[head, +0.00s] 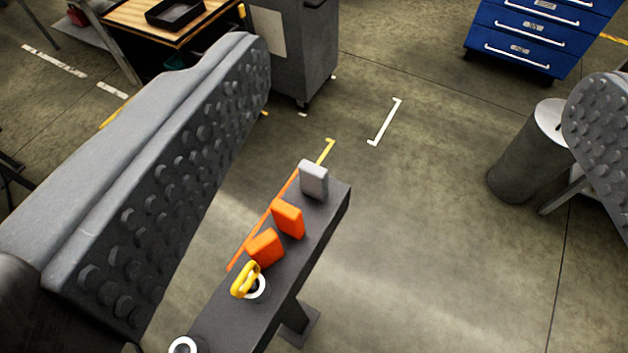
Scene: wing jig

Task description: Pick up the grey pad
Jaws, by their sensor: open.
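The grey pad (314,180) is a small light-grey block with rounded edges. It stands upright near the far end of a narrow dark shelf (322,221). My gripper (420,85) is open, with one big studded grey finger at the left and the other cut off at the right edge. Nothing is between the fingers in their grasp. The pad shows in the gap between them, nearer the left finger in the picture, and looks untouched and well beyond the fingers.
Two orange blocks (288,218) (265,247) stand behind one another on the shelf, nearer me than the pad. A yellow ring-like piece (245,280) and white rings (183,346) follow. A grey bin (527,160), blue drawers (540,38) and a grey cabinet (301,50) stand around open floor.

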